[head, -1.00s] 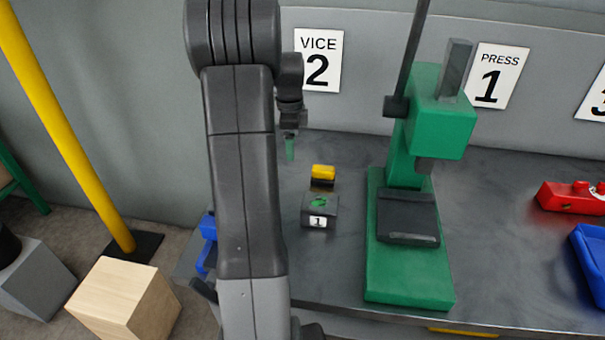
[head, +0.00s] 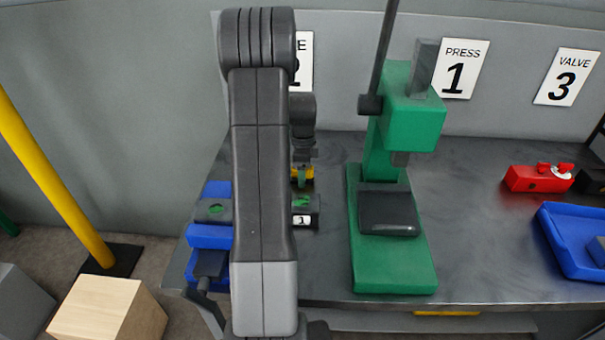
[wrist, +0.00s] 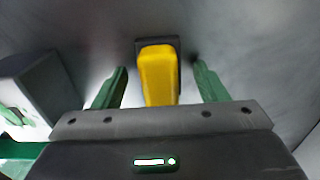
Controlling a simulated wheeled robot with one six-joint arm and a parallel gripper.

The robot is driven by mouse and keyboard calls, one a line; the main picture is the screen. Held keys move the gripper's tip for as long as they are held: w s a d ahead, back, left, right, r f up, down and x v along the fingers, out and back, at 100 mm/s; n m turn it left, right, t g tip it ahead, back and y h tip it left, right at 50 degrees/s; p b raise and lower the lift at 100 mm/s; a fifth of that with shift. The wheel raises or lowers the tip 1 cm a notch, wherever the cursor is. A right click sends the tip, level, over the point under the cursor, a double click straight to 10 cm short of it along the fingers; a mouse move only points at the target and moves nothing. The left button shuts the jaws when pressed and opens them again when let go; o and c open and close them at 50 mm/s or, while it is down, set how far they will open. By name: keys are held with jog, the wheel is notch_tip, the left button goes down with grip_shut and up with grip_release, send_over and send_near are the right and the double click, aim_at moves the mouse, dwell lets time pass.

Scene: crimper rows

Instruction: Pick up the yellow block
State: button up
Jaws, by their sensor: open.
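The yellow block (wrist: 158,78) stands between my gripper's two green fingers in the wrist view, with a dark part at its far end. In the head view the yellow block (head: 308,172) shows only partly, behind my gripper (head: 303,178). My gripper (wrist: 160,67) is open, one finger on each side of the block with a gap on both sides. I cannot tell from these views how far the fingertips are above the bench.
A dark box labelled 1 (head: 306,215) with a green mark sits just in front of the block. A green press (head: 395,270) stands to the right and a blue vice (head: 208,237) to the left. A red valve (head: 535,180) and blue tray (head: 560,255) are farther right.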

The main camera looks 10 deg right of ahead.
jog(key=c, duration=1.1)
notch_tip(320, 180, up, 10)
jog(key=shift+r+b, duration=0.1)
jog(key=shift+b, duration=0.55)
jog(key=shift+c, duration=0.2)
